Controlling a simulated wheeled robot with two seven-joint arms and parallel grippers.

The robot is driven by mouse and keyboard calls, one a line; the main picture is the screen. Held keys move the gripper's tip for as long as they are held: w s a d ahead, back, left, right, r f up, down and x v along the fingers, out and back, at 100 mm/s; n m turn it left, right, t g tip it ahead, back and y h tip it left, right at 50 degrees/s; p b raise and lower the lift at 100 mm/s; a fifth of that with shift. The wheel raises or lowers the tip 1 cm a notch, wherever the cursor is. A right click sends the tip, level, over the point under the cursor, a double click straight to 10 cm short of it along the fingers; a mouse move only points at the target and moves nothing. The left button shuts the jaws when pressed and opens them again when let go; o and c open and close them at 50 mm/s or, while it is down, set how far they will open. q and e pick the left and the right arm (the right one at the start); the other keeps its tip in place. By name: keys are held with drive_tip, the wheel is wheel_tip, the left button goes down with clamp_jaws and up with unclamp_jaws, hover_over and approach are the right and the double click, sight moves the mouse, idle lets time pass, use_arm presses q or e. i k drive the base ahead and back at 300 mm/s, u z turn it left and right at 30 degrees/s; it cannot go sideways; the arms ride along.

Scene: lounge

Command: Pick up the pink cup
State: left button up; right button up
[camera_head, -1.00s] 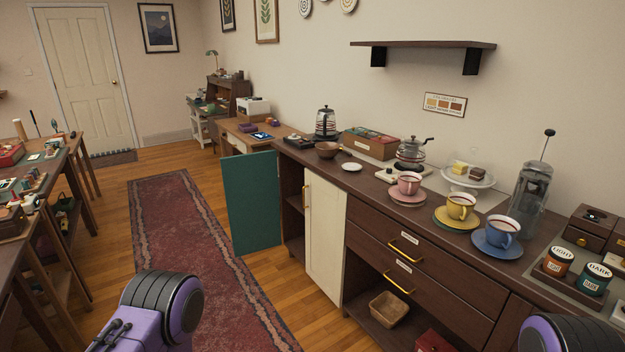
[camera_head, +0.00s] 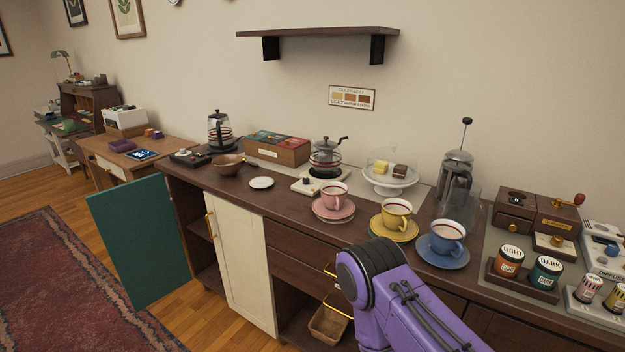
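The pink cup (camera_head: 334,195) stands upright on a pink saucer (camera_head: 334,215) on the dark wooden counter. It looks to hold a dark drink. A yellow cup on a yellow saucer is to its right. A purple arm of mine with a black joint comes in from the lower right, in front of the counter and below the cups. It is apart from the pink cup. Neither of my grippers shows in the view.
A blue cup (camera_head: 447,238) stands right of the yellow cup (camera_head: 396,215). Behind the pink cup are a glass kettle (camera_head: 325,158) on a pale burner and a domed cake stand (camera_head: 390,184). A small white dish (camera_head: 261,183) lies to the left. A green cabinet door (camera_head: 140,240) stands open.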

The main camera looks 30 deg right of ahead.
sight(335, 199)
drive_tip(key=i, duration=0.95)
drive_tip(key=z, duration=0.3)
